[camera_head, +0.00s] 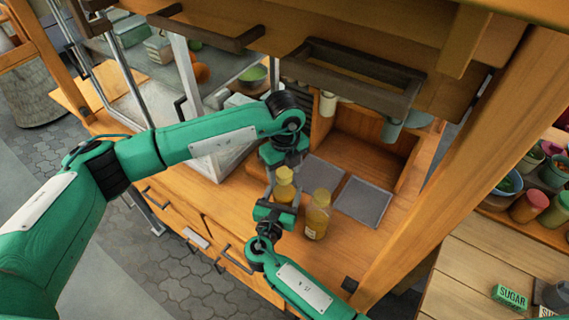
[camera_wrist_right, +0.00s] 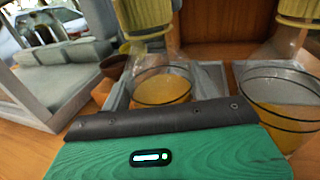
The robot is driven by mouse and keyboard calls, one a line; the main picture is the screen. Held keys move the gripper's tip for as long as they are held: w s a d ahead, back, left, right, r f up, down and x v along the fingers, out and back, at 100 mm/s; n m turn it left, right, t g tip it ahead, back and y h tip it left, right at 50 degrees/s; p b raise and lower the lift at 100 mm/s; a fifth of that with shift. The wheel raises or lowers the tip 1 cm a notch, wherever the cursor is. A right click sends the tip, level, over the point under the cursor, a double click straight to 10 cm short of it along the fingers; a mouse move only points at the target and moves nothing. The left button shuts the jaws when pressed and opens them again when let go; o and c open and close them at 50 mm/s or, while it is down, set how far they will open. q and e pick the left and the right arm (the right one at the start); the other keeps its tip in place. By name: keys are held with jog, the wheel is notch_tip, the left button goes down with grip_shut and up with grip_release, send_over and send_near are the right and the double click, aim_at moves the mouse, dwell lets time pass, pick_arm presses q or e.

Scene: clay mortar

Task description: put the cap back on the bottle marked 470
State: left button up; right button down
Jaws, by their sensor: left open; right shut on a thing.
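Two clear bottles with amber contents are on the wooden counter. The left bottle (camera_head: 284,188), with a yellow cap (camera_head: 284,174) at its top, is held by my right gripper (camera_head: 277,208), which is shut around its lower part. That bottle also shows in the right wrist view (camera_wrist_right: 160,85), upright, with its ribbed yellow cap (camera_wrist_right: 143,15) above. The other bottle (camera_head: 317,218), also yellow-capped (camera_head: 321,197), stands just to the right, apart from my grippers. My left gripper (camera_head: 282,163) is open just above the left bottle's cap. I cannot read 470 on either bottle.
Two grey square mats (camera_head: 362,201) lie behind the bottles on the counter (camera_head: 340,250). A glass-sided case (camera_head: 215,155) stands at left. A dark overhead frame (camera_head: 350,75) and a wooden post (camera_head: 440,150) bound the space. The counter in front of the right bottle is clear.

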pick_arm(q)
jog(key=c, duration=1)
jog(key=shift+c, duration=0.2)
